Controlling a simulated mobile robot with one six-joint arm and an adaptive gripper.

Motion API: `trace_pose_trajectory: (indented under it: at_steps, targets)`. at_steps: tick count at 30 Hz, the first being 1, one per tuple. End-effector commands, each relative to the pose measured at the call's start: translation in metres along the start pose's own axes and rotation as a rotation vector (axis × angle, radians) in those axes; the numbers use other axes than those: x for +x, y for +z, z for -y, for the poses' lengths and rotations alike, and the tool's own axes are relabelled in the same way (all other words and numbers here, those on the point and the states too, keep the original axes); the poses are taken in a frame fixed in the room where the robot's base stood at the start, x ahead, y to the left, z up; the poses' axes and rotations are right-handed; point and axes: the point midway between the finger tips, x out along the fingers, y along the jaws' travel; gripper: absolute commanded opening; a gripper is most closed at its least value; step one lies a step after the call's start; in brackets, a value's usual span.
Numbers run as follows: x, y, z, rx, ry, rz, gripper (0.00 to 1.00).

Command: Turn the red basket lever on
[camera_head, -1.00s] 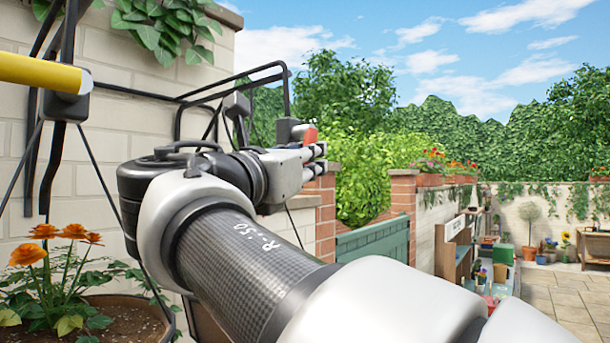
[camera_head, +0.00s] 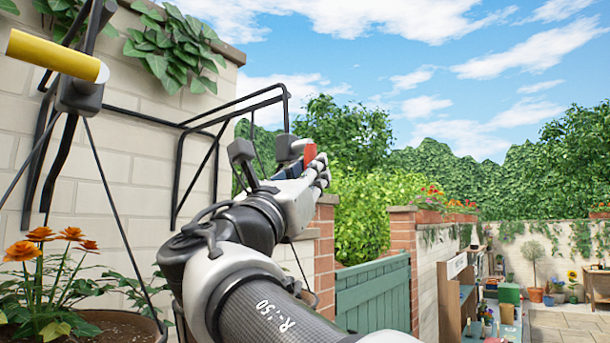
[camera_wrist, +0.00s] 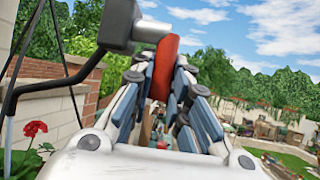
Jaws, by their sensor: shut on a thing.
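The red lever (camera_head: 310,152) is a short red bar beside a dark grey block and black metal bracket at the wall. In the wrist view the red lever (camera_wrist: 165,66) stands between the blue-padded fingers of my gripper (camera_wrist: 167,85), tilted slightly, with its top end at the grey block (camera_wrist: 118,25). My gripper (camera_head: 305,172) is shut on the red lever, its fingers pointing up and to the right in the head view. The fingers hide part of the lever. The red lever's basket is hard to make out; a red flower (camera_wrist: 36,128) shows at the lower left.
A yellow lever (camera_head: 55,57) on another black bracket hangs at the left, above a basket of orange flowers (camera_head: 70,235). The brick wall (camera_head: 130,150) is close behind. A green gate (camera_head: 372,298) and shelves stand to the right.

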Motion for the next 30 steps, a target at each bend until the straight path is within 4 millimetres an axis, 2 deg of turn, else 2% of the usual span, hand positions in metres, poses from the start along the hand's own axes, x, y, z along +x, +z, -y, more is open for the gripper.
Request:
trace_pose_trajectory:
  at_steps: [1, 2, 6, 17, 22, 30]
  targets:
    - [0.001, 0.003, 0.001, 0.0, -0.001, 0.006, 0.0]
    - [0.001, 0.003, 0.001, 0.0, -0.001, 0.006, 0.17]
    - [0.001, 0.002, 0.001, -0.001, -0.001, 0.005, 0.26]
    - [-0.003, 0.002, 0.0, 0.0, 0.0, 0.002, 0.26]
    - [-0.027, 0.002, 0.0, 0.0, 0.003, 0.002, 0.26]
    - [-0.086, 0.002, -0.001, 0.001, 0.004, 0.002, 0.26]
